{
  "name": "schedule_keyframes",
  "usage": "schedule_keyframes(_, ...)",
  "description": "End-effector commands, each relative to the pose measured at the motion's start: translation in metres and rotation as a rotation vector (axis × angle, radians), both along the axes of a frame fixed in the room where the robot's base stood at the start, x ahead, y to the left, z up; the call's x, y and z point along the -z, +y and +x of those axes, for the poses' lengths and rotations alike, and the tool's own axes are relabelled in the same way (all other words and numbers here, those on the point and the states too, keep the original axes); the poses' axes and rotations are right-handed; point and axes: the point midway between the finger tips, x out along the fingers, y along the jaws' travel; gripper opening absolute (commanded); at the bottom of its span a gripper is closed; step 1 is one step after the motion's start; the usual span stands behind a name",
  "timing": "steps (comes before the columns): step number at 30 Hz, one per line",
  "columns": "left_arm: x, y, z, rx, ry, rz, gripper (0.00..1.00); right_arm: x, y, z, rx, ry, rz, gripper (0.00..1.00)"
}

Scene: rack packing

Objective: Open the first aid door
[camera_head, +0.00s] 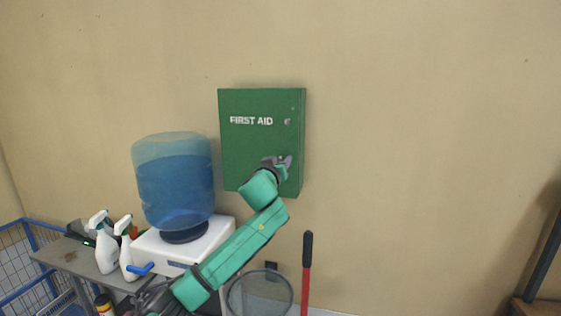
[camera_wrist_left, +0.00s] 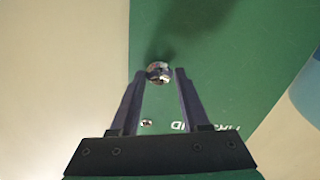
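The green first aid cabinet (camera_head: 250,145) hangs on the wall with its door shut. It also fills much of the left wrist view (camera_wrist_left: 215,60). My left gripper (camera_head: 283,158) is at the lower right part of the door. I cannot tell whether the tips reach past the knob. A small lock (camera_head: 287,122) sits higher on the door. My right gripper is not in view.
A blue water jug (camera_head: 177,185) on a white dispenser (camera_head: 165,250) stands left of my left arm. Spray bottles (camera_head: 105,247) stand on a grey shelf (camera_head: 75,259). The wall to the right is clear.

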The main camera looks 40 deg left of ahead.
Motion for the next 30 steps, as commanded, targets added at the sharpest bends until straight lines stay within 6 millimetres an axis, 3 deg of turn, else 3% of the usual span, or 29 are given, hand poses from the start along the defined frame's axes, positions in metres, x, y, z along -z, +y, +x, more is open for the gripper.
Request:
schedule_keyframes(1, 0.0000, 0.0000, -0.0001, 0.000, 0.000, 0.000, 0.22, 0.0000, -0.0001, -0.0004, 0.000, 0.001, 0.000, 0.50)
schedule_keyframes(3, 0.0000, 0.0000, -0.0001, 0.000, 0.000, 0.000, 0.00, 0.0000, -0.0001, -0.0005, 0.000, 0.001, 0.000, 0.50)
schedule_keyframes(30, 0.0002, 0.0001, -0.0003, -0.001, 0.001, -0.001, 0.00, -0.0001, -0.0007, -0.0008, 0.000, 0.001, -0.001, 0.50)
